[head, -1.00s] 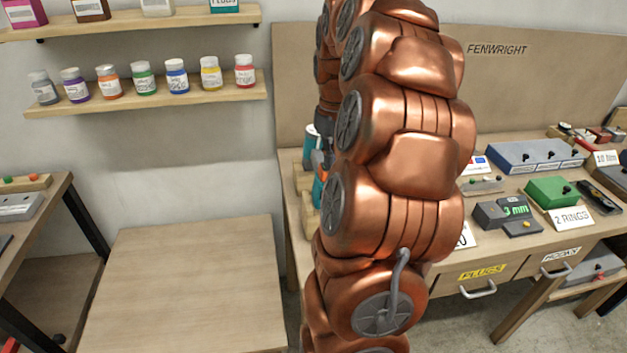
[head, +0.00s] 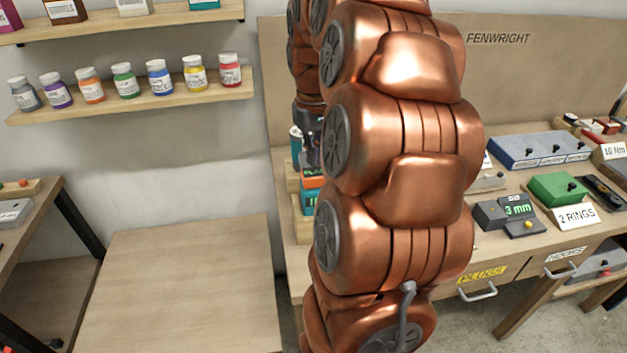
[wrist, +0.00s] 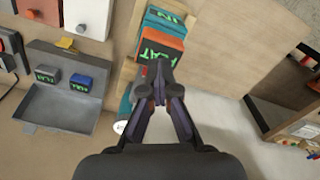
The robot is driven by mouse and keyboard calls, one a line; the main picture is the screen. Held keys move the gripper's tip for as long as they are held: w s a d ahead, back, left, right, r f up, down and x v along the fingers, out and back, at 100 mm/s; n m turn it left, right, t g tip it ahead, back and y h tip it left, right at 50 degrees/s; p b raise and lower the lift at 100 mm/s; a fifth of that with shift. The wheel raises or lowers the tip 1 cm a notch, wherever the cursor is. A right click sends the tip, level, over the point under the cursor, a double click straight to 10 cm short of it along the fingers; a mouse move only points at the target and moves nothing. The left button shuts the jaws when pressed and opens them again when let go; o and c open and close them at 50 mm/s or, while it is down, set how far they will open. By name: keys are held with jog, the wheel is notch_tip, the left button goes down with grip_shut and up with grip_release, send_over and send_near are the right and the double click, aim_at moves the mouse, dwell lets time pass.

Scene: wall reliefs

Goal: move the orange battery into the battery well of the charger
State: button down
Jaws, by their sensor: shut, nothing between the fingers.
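An orange block with green lettering reading like "FLAT" (wrist: 160,50), which looks like the orange battery, stands just beyond my gripper's tips in the wrist view. A teal block with green marks (wrist: 165,22) is beside it, on or against a wooden holder. In the head view the orange block (head: 312,182) shows in part left of my arm. My gripper (wrist: 158,96) is shut and empty; its tips overlap the orange block's near edge in the picture, and contact cannot be told. I cannot tell for sure which object is the charger.
A grey open case (wrist: 58,105) with a grey block (wrist: 47,74) and a blue block (wrist: 80,82) lies left in the wrist view. A white box (wrist: 88,17) stands behind it. In the head view, a bare tabletop (head: 180,285) is left of my arm.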

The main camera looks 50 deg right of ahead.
jog(key=shift+r, duration=0.55)
dwell(0.4)
jog(key=c, duration=1.4)
grip_release()
notch_tip(320, 180, up, 12)
